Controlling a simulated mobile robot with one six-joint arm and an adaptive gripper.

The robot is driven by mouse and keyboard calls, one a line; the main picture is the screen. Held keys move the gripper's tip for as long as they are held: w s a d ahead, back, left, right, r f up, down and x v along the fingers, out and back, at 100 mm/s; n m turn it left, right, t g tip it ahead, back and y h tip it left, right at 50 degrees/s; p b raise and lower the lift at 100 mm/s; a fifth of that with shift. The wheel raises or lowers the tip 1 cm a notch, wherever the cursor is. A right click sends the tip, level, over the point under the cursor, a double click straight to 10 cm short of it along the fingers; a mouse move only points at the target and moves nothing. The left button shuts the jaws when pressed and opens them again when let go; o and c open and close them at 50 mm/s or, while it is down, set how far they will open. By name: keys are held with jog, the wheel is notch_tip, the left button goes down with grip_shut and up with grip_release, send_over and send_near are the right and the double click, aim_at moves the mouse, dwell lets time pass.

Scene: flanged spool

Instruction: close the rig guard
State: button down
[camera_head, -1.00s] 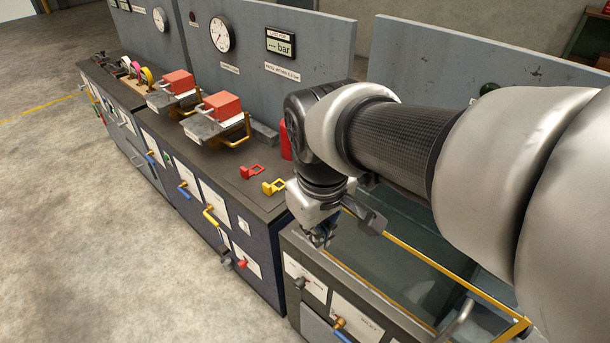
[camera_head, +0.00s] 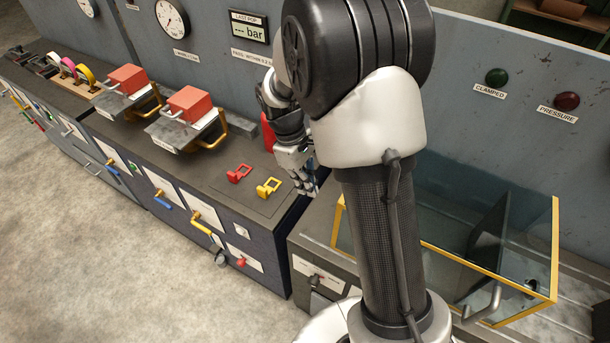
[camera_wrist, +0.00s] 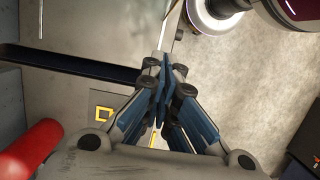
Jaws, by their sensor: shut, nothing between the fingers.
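The rig guard (camera_head: 557,235) is a clear box with yellow edges on the right bench in the head view. A grey bar handle (camera_head: 485,303) is on its front. My arm hides part of its left side, and I cannot tell how far it is closed. My gripper (camera_head: 311,193) is shut and empty, left of the guard and apart from it, by the right end of the middle bench. In the wrist view my gripper (camera_wrist: 164,68) has its blue-padded fingers together with nothing between them.
A red cylinder (camera_head: 268,132) stands close to my gripper; it also shows in the wrist view (camera_wrist: 30,150). Red (camera_head: 239,173) and yellow (camera_head: 269,187) tags lie on the middle bench. Clamped (camera_head: 497,76) and pressure (camera_head: 567,101) lamps are on the panel behind the guard.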

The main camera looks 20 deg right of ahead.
jog(key=s+d+f+b, duration=0.1)
jog(key=s+d+f, duration=0.2)
jog(key=s+f, duration=0.1)
jog(key=shift+f, duration=0.25)
jog(key=shift+d, duration=0.1)
